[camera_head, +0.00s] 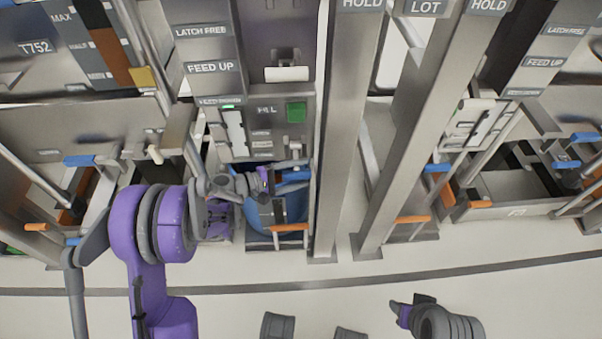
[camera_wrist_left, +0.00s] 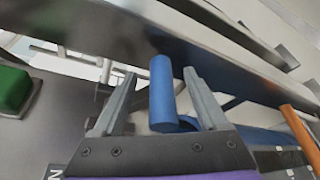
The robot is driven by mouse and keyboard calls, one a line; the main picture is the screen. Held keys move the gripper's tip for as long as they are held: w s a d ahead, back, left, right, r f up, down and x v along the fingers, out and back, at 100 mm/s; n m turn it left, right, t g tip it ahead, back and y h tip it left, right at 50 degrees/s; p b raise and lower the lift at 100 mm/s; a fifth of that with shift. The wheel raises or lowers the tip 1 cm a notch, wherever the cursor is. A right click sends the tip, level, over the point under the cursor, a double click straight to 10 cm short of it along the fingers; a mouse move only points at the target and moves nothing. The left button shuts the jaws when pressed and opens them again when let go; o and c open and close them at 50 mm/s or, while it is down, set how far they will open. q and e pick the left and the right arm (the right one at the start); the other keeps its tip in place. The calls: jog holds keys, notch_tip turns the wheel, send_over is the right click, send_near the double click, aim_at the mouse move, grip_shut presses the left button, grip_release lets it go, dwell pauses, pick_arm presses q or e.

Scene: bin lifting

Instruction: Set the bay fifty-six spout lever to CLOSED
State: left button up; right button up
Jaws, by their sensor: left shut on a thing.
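No bay fifty-six label is legible. My right gripper (camera_head: 401,313) is at the lower right, over the floor and away from the bays; its fingers cannot be made out.
A green button (camera_head: 296,112) sits on the panel above; it also shows in the left wrist view (camera_wrist_left: 13,90). A blue bin (camera_head: 262,238) with an orange bar (camera_head: 290,227) stands below. Grey upright posts (camera_head: 343,130) stand right of the bay.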

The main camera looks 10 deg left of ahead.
pick_arm(q)
jog(key=p+v, duration=0.1)
jog(key=v, duration=0.9)
jog(key=shift+s+p, duration=0.2)
jog(key=shift+p, duration=0.2)
jog(key=shift+r, duration=0.1)
